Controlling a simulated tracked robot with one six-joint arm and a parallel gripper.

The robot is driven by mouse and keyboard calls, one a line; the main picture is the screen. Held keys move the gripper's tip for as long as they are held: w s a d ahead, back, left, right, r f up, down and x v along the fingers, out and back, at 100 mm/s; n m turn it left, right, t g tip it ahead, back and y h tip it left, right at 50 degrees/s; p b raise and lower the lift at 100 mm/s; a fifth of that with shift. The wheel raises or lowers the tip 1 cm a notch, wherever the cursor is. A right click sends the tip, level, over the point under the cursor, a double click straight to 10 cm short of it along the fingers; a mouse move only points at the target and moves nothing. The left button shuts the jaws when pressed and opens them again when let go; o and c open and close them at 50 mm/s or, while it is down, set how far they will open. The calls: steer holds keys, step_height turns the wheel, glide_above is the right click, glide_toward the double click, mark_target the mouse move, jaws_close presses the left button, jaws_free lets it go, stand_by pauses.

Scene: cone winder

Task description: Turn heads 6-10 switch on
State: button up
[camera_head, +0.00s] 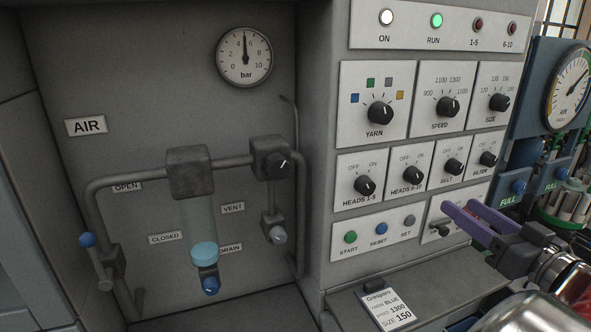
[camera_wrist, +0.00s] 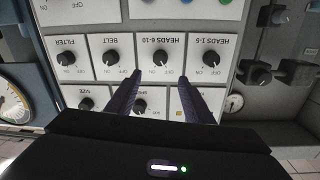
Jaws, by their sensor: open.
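The heads 6-10 switch (camera_head: 412,175) is a black rotary knob on a white plate, with OFF at its upper left and ON at its upper right. The way its pointer faces is too small to tell surely. It also shows upside down in the wrist view (camera_wrist: 160,57). My gripper (camera_head: 461,208) has purple fingers and is in front of the panel, right of and below the knob in the head view. In the wrist view my gripper (camera_wrist: 160,76) is open and empty, its fingertips either side of the knob's line, apparently short of it.
The heads 1-5 knob (camera_head: 364,185) and belt knob (camera_head: 454,166) flank the switch closely. Push buttons (camera_head: 381,229) sit below. The RUN lamp (camera_head: 436,20) glows green; the 6-10 lamp (camera_head: 511,29) looks dark red. A ledge with an order card (camera_head: 387,308) juts out below.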

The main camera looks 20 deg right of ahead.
mark_target(418, 178)
steer(key=shift+w+d, duration=0.1)
steer(key=shift+w, duration=6.8)
steer(key=c, duration=1)
